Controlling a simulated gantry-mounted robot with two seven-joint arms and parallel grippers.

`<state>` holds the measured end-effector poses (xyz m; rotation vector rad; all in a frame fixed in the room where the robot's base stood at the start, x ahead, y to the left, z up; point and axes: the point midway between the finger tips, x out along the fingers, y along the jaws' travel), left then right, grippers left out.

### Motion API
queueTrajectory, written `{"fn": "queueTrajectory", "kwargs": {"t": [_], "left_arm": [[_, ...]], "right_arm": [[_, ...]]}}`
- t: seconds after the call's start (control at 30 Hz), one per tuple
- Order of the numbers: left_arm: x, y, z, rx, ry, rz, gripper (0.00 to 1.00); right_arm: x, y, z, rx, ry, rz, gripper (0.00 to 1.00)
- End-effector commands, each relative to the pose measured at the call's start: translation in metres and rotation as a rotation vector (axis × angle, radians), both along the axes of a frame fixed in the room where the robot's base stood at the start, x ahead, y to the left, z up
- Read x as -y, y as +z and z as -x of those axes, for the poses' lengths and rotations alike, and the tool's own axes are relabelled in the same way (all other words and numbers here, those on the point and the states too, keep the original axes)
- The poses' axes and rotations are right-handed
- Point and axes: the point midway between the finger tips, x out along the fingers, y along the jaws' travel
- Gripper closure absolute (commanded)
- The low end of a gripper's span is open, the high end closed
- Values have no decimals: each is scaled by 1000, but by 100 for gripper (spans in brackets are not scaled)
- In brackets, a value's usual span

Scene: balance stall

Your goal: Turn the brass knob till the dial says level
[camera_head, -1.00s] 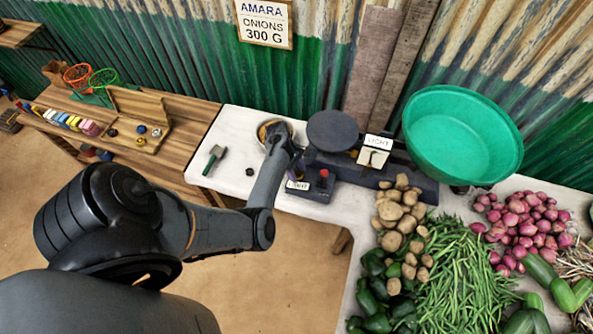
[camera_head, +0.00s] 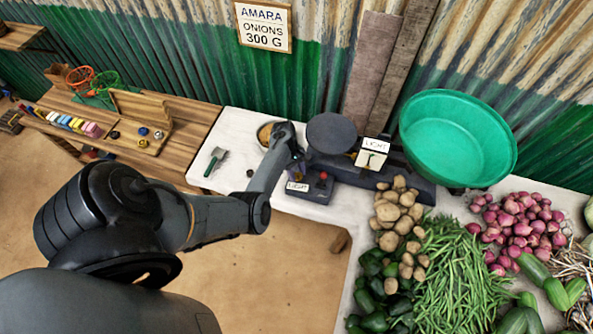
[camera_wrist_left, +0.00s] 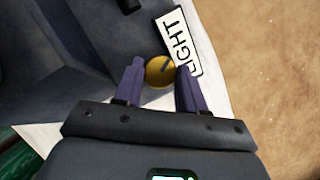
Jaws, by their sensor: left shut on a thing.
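The brass knob (camera_wrist_left: 160,72) sits between the two purple fingers of my left gripper (camera_wrist_left: 159,84) in the left wrist view, and the gripper is shut on it. In the head view my left gripper (camera_head: 297,170) is at the left end of the dark balance (camera_head: 405,182), and the knob is mostly hidden there. The dial (camera_head: 371,159) has a pale face under a card reading LIGHT (camera_head: 375,145). My right gripper is not seen.
A round dark plate (camera_head: 332,132) and a large green pan (camera_head: 457,138) top the balance. Potatoes (camera_head: 398,212), green beans (camera_head: 455,270) and onions (camera_head: 520,228) lie at the right. A green-handled tool (camera_head: 214,161) lies left on the white table (camera_head: 235,135).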

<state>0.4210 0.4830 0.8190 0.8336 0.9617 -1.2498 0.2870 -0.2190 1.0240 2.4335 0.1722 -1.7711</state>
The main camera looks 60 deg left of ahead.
Motion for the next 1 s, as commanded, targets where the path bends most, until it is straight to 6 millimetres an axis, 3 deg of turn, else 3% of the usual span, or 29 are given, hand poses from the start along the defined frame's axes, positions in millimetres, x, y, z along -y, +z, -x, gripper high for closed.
{"fn": "queueTrajectory", "kwargs": {"t": [0.5, 1.0], "left_arm": [[-1, 0, -3, 1, -355, -2, 90], [-1, 0, -4, 1, -427, -3, 90]], "right_arm": [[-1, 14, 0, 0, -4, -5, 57], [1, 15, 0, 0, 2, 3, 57]]}}
